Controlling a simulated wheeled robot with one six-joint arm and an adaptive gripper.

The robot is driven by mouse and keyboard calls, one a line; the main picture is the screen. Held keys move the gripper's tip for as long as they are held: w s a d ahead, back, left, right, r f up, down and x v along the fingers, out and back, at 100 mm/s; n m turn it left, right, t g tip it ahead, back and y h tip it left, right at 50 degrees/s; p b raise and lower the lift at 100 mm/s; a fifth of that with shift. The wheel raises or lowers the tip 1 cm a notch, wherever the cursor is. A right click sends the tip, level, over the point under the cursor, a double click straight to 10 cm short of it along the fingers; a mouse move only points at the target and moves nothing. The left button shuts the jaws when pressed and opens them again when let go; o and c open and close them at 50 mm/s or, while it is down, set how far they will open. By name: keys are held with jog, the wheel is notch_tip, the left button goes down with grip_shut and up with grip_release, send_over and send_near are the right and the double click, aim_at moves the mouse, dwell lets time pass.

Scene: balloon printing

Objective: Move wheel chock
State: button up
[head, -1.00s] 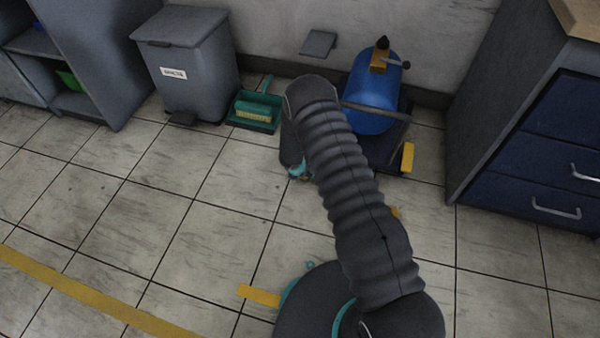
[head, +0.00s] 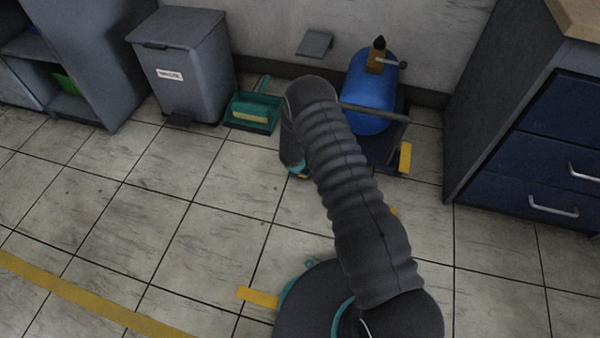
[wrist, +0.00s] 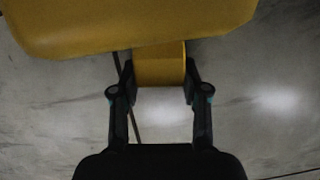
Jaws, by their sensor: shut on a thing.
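In the wrist view, my gripper (wrist: 160,92) is shut on the narrow part of a yellow wheel chock (wrist: 160,68). The chock's wider yellow body (wrist: 130,22) fills the top of that view, beyond the fingertips. Pale floor shows around it; I cannot tell how high it is held. In the head view, my arm hides most of my gripper and the held chock. Another yellow block (head: 405,158) stands at the right side of a dark cart (head: 378,155) that carries a blue tank (head: 369,103).
A grey waste bin (head: 185,75) and a green dustpan (head: 253,112) stand by the wall, left of the cart. A drawer cabinet (head: 540,130) stands at the right, shelves (head: 90,50) at the left. The tiled floor at the left is clear, with a yellow line (head: 90,297).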

jog(key=shift+w+d, duration=0.1)
jog(key=shift+w, duration=0.75)
jog(key=shift+d, duration=0.15)
jog(key=o, duration=1.4)
jog(key=v, duration=1.2)
jog(key=shift+w, duration=0.15)
